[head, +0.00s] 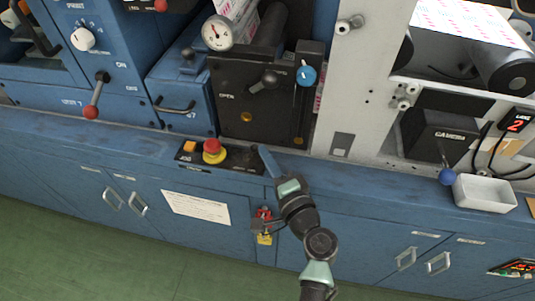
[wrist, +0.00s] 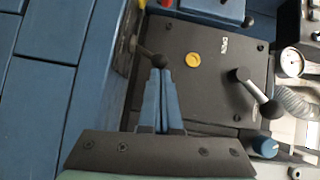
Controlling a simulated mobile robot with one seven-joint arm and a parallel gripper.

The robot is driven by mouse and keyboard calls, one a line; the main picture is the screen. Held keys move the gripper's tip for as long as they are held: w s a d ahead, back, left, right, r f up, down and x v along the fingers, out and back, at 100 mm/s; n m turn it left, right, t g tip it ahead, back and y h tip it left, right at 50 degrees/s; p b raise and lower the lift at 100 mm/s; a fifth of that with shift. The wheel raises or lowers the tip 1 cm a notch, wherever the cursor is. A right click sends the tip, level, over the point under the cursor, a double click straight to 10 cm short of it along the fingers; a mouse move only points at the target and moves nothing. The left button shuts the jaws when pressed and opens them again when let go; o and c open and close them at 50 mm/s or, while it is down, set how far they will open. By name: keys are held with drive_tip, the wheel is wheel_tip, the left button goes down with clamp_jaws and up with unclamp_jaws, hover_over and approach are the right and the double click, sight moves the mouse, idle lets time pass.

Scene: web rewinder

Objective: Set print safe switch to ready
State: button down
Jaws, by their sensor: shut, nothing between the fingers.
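A black control panel (head: 232,166) with an orange button (head: 190,147) and a red mushroom button (head: 212,147) sits on the blue ledge. In the wrist view this panel (wrist: 124,45) is seen nearly edge-on, and a small lever with a dark ball tip (wrist: 153,60) sticks out from it. I take this lever for the print safe switch, but its label is not readable. My gripper (head: 262,150) is at the panel's right end, with its blue fingers together and empty. In the wrist view the fingertips (wrist: 160,70) are right at the ball tip; whether they touch cannot be told.
A black plate (wrist: 205,75) with a yellow disc and a black-ended handle (wrist: 255,92) stands behind the panel. A blue knob (head: 306,75) and gauge (head: 217,33) are above. A red padlock with a yellow tag (head: 264,225) hangs below the ledge. A white tray (head: 485,193) stands right.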

drive_tip(key=shift+a+r+p, duration=0.15)
drive_tip(key=shift+r+p, duration=0.1)
drive_tip(key=shift+p, duration=0.05)
drive_tip(key=r+n+g+p, duration=0.1)
drive_tip(key=p, duration=0.1)
drive_tip(key=a+n+h+p, duration=0.1)
drive_tip(key=p, duration=0.2)
drive_tip(key=shift+w+a+r+g, duration=0.2)
drive_tip(key=shift+a+r+g, duration=0.05)
drive_tip(key=shift+r+g, duration=0.15)
drive_tip(key=p, duration=0.1)
drive_tip(key=n+p, duration=0.1)
drive_tip(key=p, duration=0.1)
drive_tip(key=shift+w+a+r+g+h, duration=0.15)
drive_tip(key=shift+a+g+h, duration=0.15)
drive_tip(key=shift+a+h, duration=0.1)
drive_tip(key=shift+f, duration=0.45)
drive_tip(key=shift+r+p, duration=0.45)
drive_tip(key=shift+r, duration=0.4)
